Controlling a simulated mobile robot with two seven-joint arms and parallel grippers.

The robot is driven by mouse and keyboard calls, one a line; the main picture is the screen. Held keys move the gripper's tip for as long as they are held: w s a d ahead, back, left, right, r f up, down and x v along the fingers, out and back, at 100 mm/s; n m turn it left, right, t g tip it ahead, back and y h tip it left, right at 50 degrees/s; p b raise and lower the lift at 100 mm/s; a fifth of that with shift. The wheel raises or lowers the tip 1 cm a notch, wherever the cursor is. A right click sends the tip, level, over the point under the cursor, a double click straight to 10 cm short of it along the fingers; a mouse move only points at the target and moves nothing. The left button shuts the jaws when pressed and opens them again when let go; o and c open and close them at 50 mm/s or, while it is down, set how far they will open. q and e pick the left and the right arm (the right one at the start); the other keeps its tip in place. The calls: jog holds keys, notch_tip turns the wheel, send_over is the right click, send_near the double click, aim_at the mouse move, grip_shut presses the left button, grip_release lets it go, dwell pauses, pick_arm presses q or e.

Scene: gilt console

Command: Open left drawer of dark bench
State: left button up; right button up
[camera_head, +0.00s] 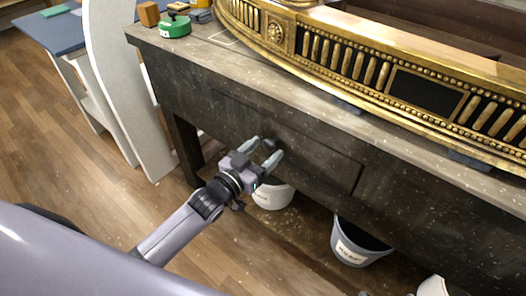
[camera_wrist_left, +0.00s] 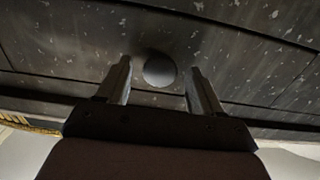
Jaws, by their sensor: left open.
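The dark bench (camera_head: 410,215) runs across the head view, and its left drawer (camera_head: 315,160) is a flush panel in the front that looks closed. A round dark knob (camera_head: 269,143) sits on the drawer front; it also shows in the left wrist view (camera_wrist_left: 160,70). My left gripper (camera_head: 264,151) is open at the knob, with one finger on each side of it. In the left wrist view the gripper (camera_wrist_left: 162,85) shows gaps between both fingers and the knob. My right gripper is in neither view.
A gilt console (camera_head: 385,75) stands on the bench top. A white bucket (camera_head: 272,197) and a grey bucket (camera_head: 352,245) stand under the bench. A white curved panel (camera_head: 125,90) is at left.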

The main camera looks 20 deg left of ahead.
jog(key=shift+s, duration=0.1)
pick_arm(q)
grip_shut()
jog(key=p+v, duration=1)
jog(key=v, duration=1.8)
jog(key=shift+p, duration=0.3)
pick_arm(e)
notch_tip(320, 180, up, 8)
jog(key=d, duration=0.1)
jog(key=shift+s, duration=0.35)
pick_arm(q)
jog(key=shift+s+r, duration=0.1)
jog(key=shift+s, duration=0.05)
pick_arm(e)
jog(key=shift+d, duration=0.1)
pick_arm(q)
grip_release()
jog(key=shift+s, duration=0.1)
